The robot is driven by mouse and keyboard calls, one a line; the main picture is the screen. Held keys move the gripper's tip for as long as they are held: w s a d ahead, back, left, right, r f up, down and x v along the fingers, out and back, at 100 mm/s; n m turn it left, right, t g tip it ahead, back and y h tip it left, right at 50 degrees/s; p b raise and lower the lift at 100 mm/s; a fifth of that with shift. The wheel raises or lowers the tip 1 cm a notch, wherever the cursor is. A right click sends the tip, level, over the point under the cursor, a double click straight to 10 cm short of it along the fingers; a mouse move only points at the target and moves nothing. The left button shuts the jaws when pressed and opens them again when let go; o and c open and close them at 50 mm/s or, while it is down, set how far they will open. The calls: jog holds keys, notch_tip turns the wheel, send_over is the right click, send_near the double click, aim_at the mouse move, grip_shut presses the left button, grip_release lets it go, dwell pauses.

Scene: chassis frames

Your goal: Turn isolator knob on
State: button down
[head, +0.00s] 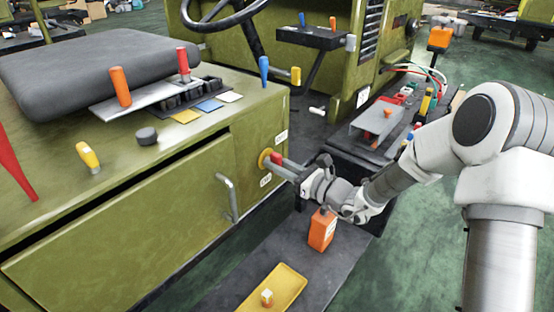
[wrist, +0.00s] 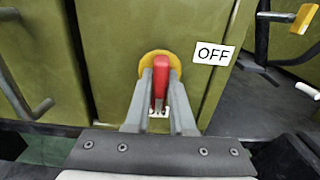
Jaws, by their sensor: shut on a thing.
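The isolator knob is a red handle on a round yellow plate on the green chassis panel. In the wrist view the red knob (wrist: 160,85) sits between the two grey fingers of my gripper (wrist: 160,72), which is shut on it. The yellow plate (wrist: 148,60) shows behind the fingertips. An OFF label (wrist: 212,54) is to the upper right of the knob. In the head view my gripper (head: 274,163) reaches the knob (head: 276,158) from the right, and the yellow plate (head: 264,160) is partly hidden.
A metal door handle (head: 228,198) stands out left of and below the knob. An orange container (head: 321,230) and a yellow tray (head: 290,283) sit on the dark step below my arm. A wired component bay (head: 390,118) lies behind my wrist.

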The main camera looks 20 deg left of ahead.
dwell(0.5)
jog(key=c, duration=0.8)
grip_release()
jog(key=p+v, duration=0.2)
jog(key=v, duration=1.5)
jog(key=shift+d, duration=0.25)
jog(key=shift+s, duration=0.15)
